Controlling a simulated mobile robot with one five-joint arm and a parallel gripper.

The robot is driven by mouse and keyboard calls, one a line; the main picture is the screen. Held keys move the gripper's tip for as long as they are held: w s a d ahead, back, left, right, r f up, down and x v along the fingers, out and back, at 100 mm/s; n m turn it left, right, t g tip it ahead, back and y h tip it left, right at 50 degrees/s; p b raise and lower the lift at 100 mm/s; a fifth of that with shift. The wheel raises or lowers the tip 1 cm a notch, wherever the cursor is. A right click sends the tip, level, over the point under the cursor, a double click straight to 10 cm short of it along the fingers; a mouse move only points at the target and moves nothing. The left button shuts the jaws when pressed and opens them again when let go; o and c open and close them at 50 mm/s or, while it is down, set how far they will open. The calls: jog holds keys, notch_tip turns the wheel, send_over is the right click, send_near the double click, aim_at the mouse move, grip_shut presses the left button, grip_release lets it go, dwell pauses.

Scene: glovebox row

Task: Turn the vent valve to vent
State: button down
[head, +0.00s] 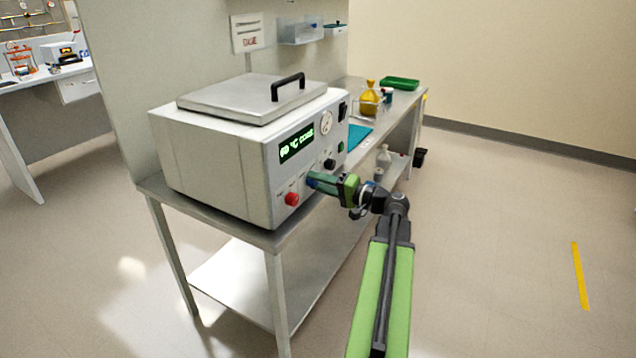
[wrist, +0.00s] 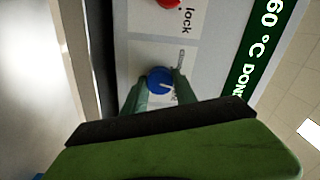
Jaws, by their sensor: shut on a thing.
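The vent valve is a round blue knob (wrist: 159,80) with a pale pointer mark, on the front panel of a white box-shaped machine (head: 205,165). My gripper (head: 312,181) reaches the lower front panel, right of the red knob (head: 291,199). In the wrist view its two green fingers (wrist: 160,88) are shut on the blue knob, one on each side. The label beside the knob is partly covered by a finger, so I cannot read it all.
The red knob (wrist: 168,3) beside the valve is labelled "lock". The green display (wrist: 262,50) reads "60 °C DONE". A black-handled lid (head: 240,98) covers the machine. A yellow flask (head: 369,98) and green tray (head: 400,83) stand farther along the bench. Floor at right is clear.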

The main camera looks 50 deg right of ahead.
jog(key=m, duration=0.6)
jog(key=shift+m, duration=0.3)
dwell(0.4)
jog(key=c, duration=1)
grip_release()
jog(key=shift+s, duration=0.1)
jog(key=v, duration=1.7)
jog(key=shift+s, duration=0.15)
jog(key=shift+f, duration=0.1)
